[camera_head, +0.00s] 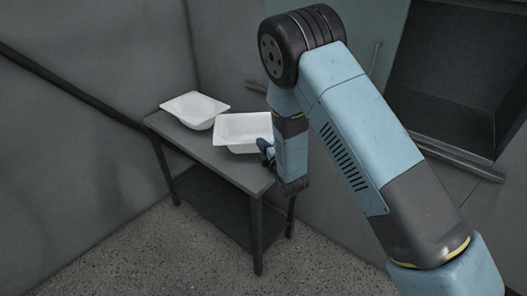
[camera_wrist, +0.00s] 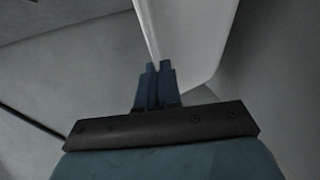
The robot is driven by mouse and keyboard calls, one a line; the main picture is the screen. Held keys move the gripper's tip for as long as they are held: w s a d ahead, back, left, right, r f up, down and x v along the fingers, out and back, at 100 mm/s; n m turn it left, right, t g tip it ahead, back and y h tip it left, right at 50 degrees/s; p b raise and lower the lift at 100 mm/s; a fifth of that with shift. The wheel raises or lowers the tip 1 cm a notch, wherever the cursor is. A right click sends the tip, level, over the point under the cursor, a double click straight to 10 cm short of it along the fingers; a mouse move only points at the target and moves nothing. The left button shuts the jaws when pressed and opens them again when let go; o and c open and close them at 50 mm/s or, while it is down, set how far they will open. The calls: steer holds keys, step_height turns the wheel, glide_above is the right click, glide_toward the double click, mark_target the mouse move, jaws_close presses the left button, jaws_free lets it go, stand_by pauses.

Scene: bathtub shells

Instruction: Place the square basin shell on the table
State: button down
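The square basin shell (camera_head: 243,128), white with a flat rim, is over the right part of the dark grey table (camera_head: 196,143). I cannot tell whether its underside touches the tabletop. My gripper (camera_head: 266,150) is at the shell's right edge, mostly hidden by my arm in the head view. In the wrist view, the fingers of my gripper (camera_wrist: 160,68) are close together on the thin rim of the white shell (camera_wrist: 188,35). The far side of the shell is out of the wrist view.
A second white basin shell (camera_head: 196,108) with a rounded bowl sits on the table's far left part, close to the held shell. The table has a lower shelf (camera_head: 215,200) and stands near the walls. A dark recessed unit (camera_head: 455,75) is at the right. Bare speckled floor (camera_head: 170,250) lies in front.

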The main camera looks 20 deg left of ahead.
steer(key=shift+f, duration=1.35)
steer(key=c, duration=1.3)
jaws_free()
steer(key=v, duration=1.2)
steer(key=shift+s, duration=0.1)
